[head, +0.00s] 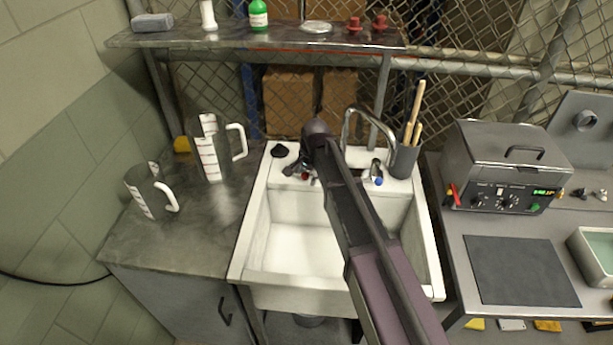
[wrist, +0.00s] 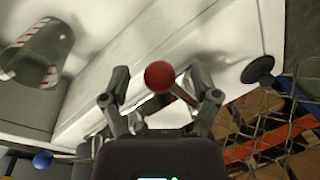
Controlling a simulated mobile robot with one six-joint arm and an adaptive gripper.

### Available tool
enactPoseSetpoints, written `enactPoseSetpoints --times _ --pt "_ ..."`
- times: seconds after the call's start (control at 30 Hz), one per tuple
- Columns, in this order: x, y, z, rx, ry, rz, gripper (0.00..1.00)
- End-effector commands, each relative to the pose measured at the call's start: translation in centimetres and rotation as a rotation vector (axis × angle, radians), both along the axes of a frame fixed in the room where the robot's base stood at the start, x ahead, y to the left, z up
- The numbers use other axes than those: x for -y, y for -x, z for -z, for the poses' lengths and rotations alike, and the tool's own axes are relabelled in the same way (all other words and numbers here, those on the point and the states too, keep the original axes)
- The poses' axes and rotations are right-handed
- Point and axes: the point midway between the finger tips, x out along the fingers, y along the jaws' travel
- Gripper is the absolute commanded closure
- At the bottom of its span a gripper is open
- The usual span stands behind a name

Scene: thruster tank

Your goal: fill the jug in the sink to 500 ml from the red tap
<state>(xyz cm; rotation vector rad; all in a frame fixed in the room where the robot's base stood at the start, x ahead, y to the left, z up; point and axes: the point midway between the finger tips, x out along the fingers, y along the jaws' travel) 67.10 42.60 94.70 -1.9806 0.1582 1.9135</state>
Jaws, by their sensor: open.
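A clear jug (wrist: 33,58) with red-and-white scale strips stands in the white sink (head: 295,245), at the upper left of the wrist view. In the head view my arm hides it. I cannot tell whether it holds water. The red tap's round knob (wrist: 160,76) is between my gripper's two fingers, with a gap on each side. My gripper (wrist: 160,90) is open around it. In the head view a bit of the red tap (head: 305,176) shows below my wrist. The curved spout (head: 349,112) rises behind my arm.
The blue tap (head: 378,181) is right of the spout; a black stopper (head: 281,151) lies on the sink's back-left corner. A tall jug (head: 209,155) and a shorter jug (head: 141,188) stand on the left counter. A holder with sticks (head: 404,160) stands at the back right.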

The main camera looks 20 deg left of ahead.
Motion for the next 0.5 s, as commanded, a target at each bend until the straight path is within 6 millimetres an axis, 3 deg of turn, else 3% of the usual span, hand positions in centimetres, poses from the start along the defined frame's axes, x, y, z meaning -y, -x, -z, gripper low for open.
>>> enactPoseSetpoints --times 0.37,0.4,0.5 --pt "0.0 -0.04 0.18 0.0 0.0 0.001 0.21" --pt "0.01 -0.05 0.18 0.0 0.0 0.001 0.24" --pt "0.03 -0.05 0.18 0.0 0.0 0.001 0.54"
